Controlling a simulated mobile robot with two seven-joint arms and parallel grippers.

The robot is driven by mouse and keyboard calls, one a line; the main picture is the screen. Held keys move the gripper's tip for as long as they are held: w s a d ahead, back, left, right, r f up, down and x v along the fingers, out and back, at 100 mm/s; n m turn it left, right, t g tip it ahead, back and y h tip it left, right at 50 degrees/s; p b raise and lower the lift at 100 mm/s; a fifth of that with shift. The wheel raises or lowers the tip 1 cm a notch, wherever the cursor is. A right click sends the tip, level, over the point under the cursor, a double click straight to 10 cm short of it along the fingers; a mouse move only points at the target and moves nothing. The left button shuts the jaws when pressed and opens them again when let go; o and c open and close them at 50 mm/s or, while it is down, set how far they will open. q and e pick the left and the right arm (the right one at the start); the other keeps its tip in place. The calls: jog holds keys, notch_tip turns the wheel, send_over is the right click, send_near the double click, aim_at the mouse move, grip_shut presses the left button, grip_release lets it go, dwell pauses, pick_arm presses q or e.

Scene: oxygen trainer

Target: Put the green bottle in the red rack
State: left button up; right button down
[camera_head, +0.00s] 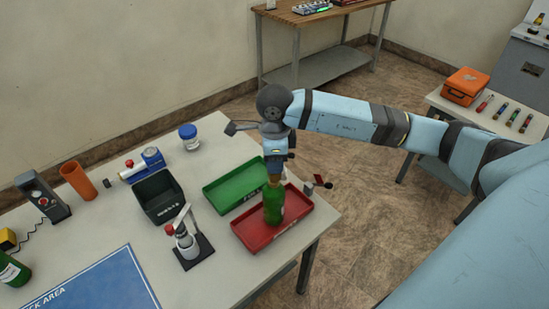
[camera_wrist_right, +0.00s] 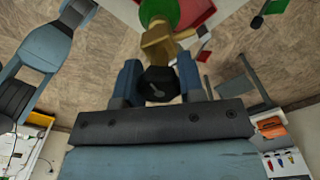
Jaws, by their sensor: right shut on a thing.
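The green bottle (camera_head: 273,205) is upright over the red rack (camera_head: 262,238), a shallow red tray at the table's right front corner. Its lower end shows inside the tray's outline; I cannot tell whether it touches the floor. My right gripper (camera_head: 275,172) points down from above and is shut on the bottle's tan top. In the right wrist view the tan neck (camera_wrist_right: 158,45) is at my fingers (camera_wrist_right: 158,75), with the green body (camera_wrist_right: 160,12) and part of the red rack (camera_wrist_right: 196,14) beyond. My left gripper is not in view.
A green tray (camera_head: 235,184) lies just behind the red rack. A black bin (camera_head: 160,196) and a lever device (camera_head: 187,243) stand to the left. Another green bottle (camera_head: 14,271) is at the far left. A blue mat (camera_head: 100,285) covers the front.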

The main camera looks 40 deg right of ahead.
jog(key=shift+f, duration=0.2)
jog(key=shift+f, duration=0.2)
jog(key=c, duration=0.7)
grip_release()
jog(key=shift+r, duration=0.15)
